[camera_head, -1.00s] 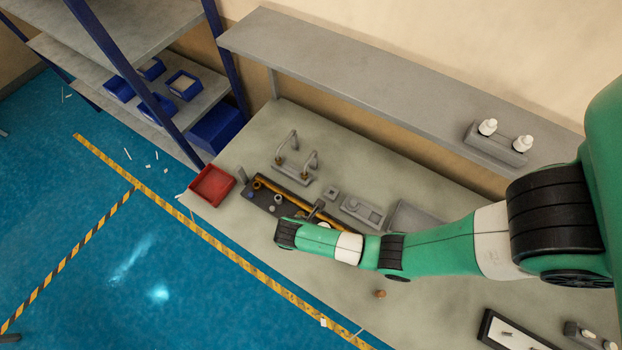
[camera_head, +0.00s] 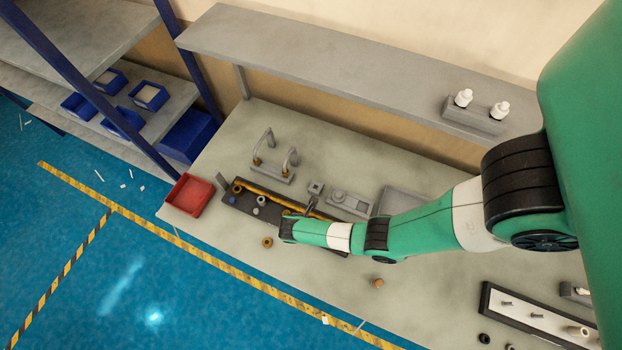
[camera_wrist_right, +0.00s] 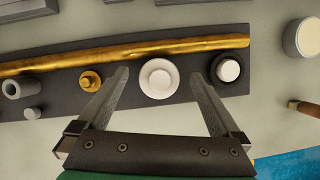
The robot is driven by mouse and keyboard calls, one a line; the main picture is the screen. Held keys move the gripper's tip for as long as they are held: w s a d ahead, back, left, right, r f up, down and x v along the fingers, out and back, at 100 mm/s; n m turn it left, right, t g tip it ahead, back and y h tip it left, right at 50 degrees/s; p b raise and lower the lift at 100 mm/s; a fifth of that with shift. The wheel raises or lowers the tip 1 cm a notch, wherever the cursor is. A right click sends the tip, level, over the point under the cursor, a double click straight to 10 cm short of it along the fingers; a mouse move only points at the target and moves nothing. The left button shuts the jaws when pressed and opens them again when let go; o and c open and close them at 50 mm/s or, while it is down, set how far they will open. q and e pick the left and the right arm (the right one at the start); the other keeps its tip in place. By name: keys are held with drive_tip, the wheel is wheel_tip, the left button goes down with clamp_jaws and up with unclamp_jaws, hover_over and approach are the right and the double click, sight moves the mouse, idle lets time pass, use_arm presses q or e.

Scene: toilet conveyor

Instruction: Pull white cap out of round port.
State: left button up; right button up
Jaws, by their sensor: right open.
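In the right wrist view, a round white piece (camera_wrist_right: 159,83) with a broad pale rim sits upright on a dark board (camera_wrist_right: 125,101). I cannot tell which is the white cap of the task. My right gripper (camera_wrist_right: 159,72) is open, its fingers either side of the broad-rimmed piece and apart from it. The right finger lies between the two white pieces. In the head view my right arm hides this end of the board (camera_head: 240,201). My left gripper is not in view.
A brass fitting (camera_wrist_right: 90,80), grey ring (camera_wrist_right: 14,89) and gold bar (camera_wrist_right: 125,53) are on the board. A red tray (camera_head: 189,195) stands left. Grey handles (camera_head: 276,160) stand behind. A brass ring (camera_head: 267,242) lies on the bare bench in front.

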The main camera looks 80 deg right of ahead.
drive_tip(key=shift+c, duration=0.3)
drive_tip(key=c, duration=1.5)
drive_tip(key=shift+r+p, duration=0.75)
drive_tip(key=shift+p, duration=0.1)
drive_tip(key=shift+r+p, duration=1.45)
drive_tip(key=shift+p, duration=0.1)
